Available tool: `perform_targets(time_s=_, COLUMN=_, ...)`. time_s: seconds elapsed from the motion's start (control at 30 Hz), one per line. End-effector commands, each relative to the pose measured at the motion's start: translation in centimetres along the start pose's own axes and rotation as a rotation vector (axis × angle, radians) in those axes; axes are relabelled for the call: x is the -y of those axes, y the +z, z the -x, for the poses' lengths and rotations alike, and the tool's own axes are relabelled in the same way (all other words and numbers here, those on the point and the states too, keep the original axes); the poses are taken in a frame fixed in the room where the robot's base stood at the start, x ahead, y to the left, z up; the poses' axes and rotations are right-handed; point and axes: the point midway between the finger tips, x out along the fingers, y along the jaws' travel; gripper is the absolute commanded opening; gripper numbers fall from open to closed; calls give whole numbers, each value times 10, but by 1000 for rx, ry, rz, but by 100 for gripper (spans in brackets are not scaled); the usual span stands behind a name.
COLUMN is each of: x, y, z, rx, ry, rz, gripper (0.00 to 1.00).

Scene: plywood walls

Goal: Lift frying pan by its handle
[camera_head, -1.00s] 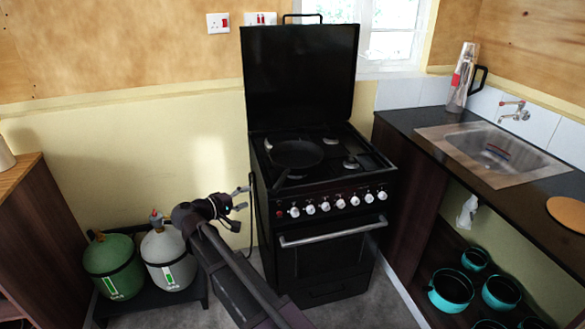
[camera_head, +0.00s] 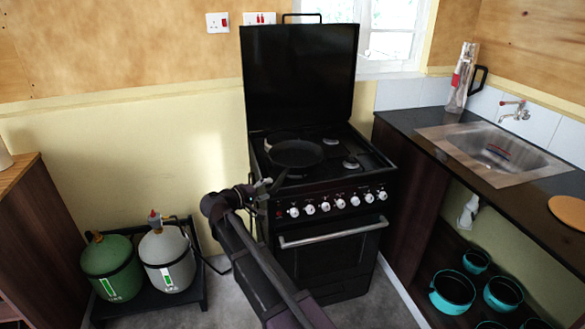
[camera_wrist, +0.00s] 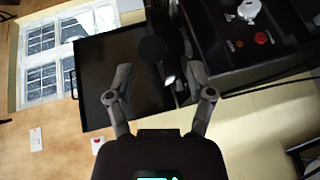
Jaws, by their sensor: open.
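The black frying pan (camera_head: 296,153) sits on the left side of the black stove's (camera_head: 330,180) hob. Its handle points toward the front left corner and slants down-left in the head view. My gripper (camera_head: 265,188) is just left of the handle, near the stove's front left edge. In the wrist view my gripper (camera_wrist: 160,74) has its two fingers spread apart with nothing held. The pan shows there as a dark round shape (camera_wrist: 152,50) beyond the fingertips. The handle is dark against the dark stove, so its exact place between the fingers is hard to tell.
The stove's raised lid (camera_head: 300,75) stands behind the hob. White knobs (camera_head: 340,203) line its front. Two gas bottles (camera_head: 168,260) stand at the lower left. A counter with a sink (camera_head: 490,150) is on the right, with teal pots (camera_head: 453,291) below.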

Motion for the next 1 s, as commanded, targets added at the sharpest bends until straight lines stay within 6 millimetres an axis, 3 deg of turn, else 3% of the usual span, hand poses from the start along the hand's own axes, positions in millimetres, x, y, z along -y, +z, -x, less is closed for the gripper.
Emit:
perform_targets(time_s=0.33, x=0, y=0, z=-3, rx=0, ry=0, rz=0, gripper=69)
perform_targets(time_s=0.73, x=-4, y=-2, z=-44, rx=2, ry=0, rz=0, gripper=69)
perform_targets(time_s=1.0, x=-4, y=-2, z=-51, rx=-1, ry=0, rz=0, gripper=69)
